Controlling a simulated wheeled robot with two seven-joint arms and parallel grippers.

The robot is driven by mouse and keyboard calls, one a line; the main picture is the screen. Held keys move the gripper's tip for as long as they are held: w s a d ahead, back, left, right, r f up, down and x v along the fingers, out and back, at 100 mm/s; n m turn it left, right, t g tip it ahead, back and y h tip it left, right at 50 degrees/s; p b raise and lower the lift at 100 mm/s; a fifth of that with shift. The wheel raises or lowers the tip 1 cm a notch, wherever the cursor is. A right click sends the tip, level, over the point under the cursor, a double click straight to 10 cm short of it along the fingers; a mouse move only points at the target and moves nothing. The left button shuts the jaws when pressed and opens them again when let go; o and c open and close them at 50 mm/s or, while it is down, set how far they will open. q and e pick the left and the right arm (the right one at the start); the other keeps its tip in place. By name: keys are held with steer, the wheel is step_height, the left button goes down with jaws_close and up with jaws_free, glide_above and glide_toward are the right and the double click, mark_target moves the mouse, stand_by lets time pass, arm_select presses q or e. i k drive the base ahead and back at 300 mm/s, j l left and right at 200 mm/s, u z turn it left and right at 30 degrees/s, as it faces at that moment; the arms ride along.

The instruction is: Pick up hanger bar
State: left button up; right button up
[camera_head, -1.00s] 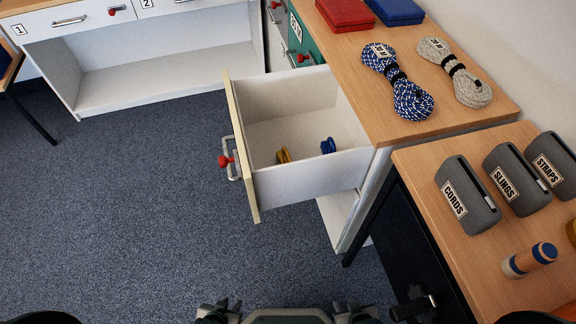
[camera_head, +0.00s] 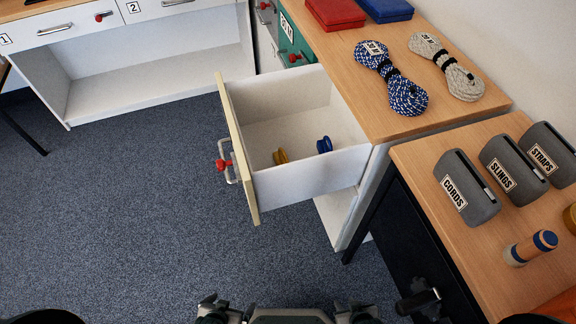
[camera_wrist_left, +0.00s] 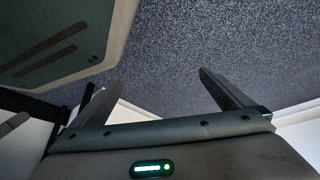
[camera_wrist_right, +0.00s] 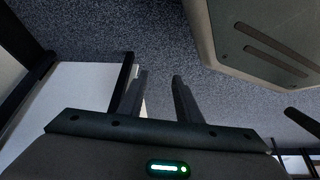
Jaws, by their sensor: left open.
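No hanger bar can be made out in any view. My left gripper (camera_wrist_left: 148,80) is open and empty in the left wrist view, with carpet beyond its wide-apart fingers. My right gripper (camera_wrist_right: 156,73) has its fingers apart by a narrower gap in the right wrist view, with nothing visible between them. In the head view both grippers are low at the bottom edge, short of the open drawer and the worktops.
An open drawer (camera_head: 308,186) juts over the carpet, holding a yellow spool (camera_head: 280,157) and a blue spool (camera_head: 324,145). Rope coils (camera_head: 391,77) lie on the back worktop. Grey holders (camera_head: 466,190) and an orange-blue cylinder (camera_head: 531,248) are at right. Carpet at left is clear.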

mark_target(280, 157)
steer(key=j+z, duration=0.35)
steer(key=k+j+z, duration=0.1)
steer(key=j+z, duration=0.3)
steer(key=k+j+z, duration=0.15)
steer(key=j+z, duration=0.2)
steer(key=j, duration=0.15)
